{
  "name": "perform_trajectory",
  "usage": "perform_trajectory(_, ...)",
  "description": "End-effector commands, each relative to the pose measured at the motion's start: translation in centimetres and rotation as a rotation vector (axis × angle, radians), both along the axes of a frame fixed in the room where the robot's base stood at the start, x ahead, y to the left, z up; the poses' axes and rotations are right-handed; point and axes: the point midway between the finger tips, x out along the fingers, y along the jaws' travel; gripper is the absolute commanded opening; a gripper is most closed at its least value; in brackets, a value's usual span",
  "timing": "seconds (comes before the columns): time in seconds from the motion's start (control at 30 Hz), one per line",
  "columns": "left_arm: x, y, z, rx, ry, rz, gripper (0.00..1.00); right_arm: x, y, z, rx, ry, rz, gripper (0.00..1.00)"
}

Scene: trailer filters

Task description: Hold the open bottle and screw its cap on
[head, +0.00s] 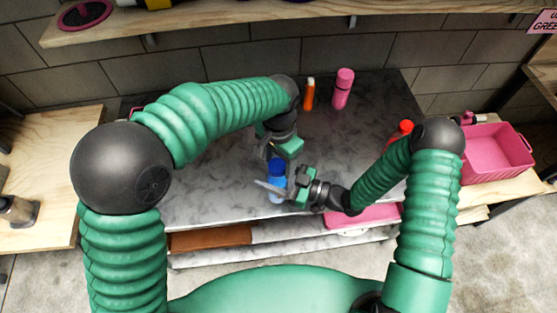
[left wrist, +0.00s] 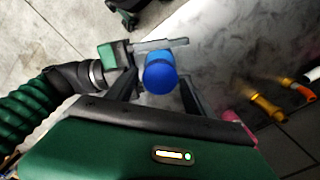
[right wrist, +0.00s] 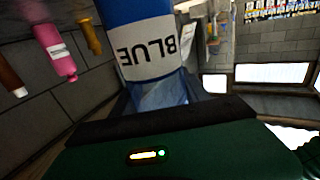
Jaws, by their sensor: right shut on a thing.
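The bottle (head: 277,187) stands roughly upright near the table's front, with a bright blue top (head: 277,166). The right wrist view shows its white label (right wrist: 150,50) reading BLUE, upside down in that picture. My right gripper (head: 277,190) is shut on the bottle from the right. My left gripper (head: 280,158) is above and beside the blue top. In the left wrist view, the blue top (left wrist: 160,75) lies between the left fingers (left wrist: 160,92), with gaps on both sides, so the left gripper is open. I cannot tell whether the blue top is seated.
An orange bottle (head: 309,94) and a pink bottle (head: 343,88) stand at the back of the grey table (head: 225,188). A red object (head: 402,130) is partly hidden behind my right arm. A pink bin (head: 497,152) stands at right. The table's left part is clear.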

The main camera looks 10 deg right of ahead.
Motion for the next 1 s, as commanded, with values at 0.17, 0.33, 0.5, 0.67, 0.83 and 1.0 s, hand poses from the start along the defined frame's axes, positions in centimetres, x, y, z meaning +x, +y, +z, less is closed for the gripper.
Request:
perform_trajectory(0.17,0.0,0.1,0.0,0.002,0.003,0.001,0.65,0.1,-0.1,0.0,0.001,0.0,-0.002,0.0)
perform_trajectory(0.33,0.0,0.1,0.3,0.002,0.002,0.002,0.65,0.1,-0.1,0.0,0.0,0.0,-0.003,0.0)
perform_trajectory(0.5,0.0,0.0,2.8,0.001,0.001,0.002,0.65,0.1,-0.1,0.0,0.0,0.0,-0.004,0.0)
perform_trajectory(0.67,0.0,0.1,4.4,0.003,0.003,0.002,0.65,0.1,-0.1,0.0,0.0,0.0,-0.004,0.0)
perform_trajectory(0.83,-0.1,0.1,4.5,0.003,0.004,0.002,0.65,0.2,-0.1,0.0,0.0,0.0,-0.004,0.0)
perform_trajectory(1.0,-0.1,0.1,4.6,0.003,0.006,0.008,0.61,0.1,-0.1,0.0,0.0,0.0,-0.004,0.0)
